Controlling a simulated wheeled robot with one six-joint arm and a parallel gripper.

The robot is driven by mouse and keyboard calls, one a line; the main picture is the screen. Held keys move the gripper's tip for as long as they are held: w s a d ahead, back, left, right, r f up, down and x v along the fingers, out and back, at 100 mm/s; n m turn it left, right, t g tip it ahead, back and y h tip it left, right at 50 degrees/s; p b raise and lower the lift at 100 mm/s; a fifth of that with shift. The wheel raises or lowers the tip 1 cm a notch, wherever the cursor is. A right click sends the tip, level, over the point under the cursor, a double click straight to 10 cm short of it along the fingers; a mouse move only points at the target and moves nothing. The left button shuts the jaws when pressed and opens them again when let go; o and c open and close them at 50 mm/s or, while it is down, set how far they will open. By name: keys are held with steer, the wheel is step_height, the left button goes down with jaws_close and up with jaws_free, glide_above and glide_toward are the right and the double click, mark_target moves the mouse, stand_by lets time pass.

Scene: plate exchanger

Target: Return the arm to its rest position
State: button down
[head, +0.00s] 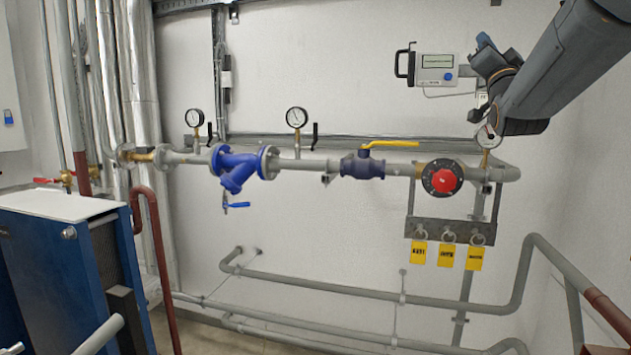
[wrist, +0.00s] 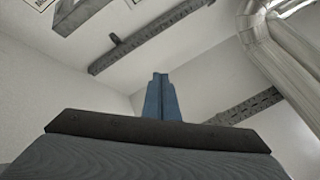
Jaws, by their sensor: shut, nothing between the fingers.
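My arm reaches in from the upper right of the head view, in front of the white wall. My gripper (head: 485,41) points up and to the left at its end, just right of a grey meter with a display (head: 436,68). In the wrist view the blue fingers of my gripper (wrist: 161,76) are together with nothing between them. They point toward the upper walls and ceiling, apart from any object there.
Below my arm runs a grey pipe with a blue strainer (head: 238,166), a yellow-handled valve (head: 363,166) and a red knob (head: 443,180). Yellow tags (head: 446,256) hang beneath. A blue plate exchanger (head: 55,265) stands at left. The wrist view shows silver ducting (wrist: 262,48) at right.

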steer(key=a+f+n+g+y+b, duration=0.1)
steer(key=a+f+g+b, duration=0.2)
steer(key=f, duration=1.2)
steer(key=s+a+f+n+g+y, duration=0.15)
steer(key=a+f+g, duration=0.35)
steer(key=f, duration=1)
steer(key=a+f+n+g+y+b, duration=0.15)
steer(key=f+g, duration=0.35)
steer(key=f, duration=0.9)
steer(key=s+a+f+n+g+b, duration=0.2)
steer(key=s+a+f+g, duration=0.3)
steer(key=s+f, duration=0.8)
steer(key=s+a+f+n+g+y+b, duration=0.1)
steer(key=s+f+g, duration=0.5)
steer(key=s+f, duration=0.8)
steer(key=s+a+n+b, duration=0.1)
steer(key=a+n, duration=0.1)
steer(key=a, duration=0.1)
steer(key=shift+s+a+g+b, duration=0.2)
steer(key=shift+a+g+b, duration=0.1)
steer(key=shift+a+b, duration=0.1)
steer(key=shift+r, duration=0.1)
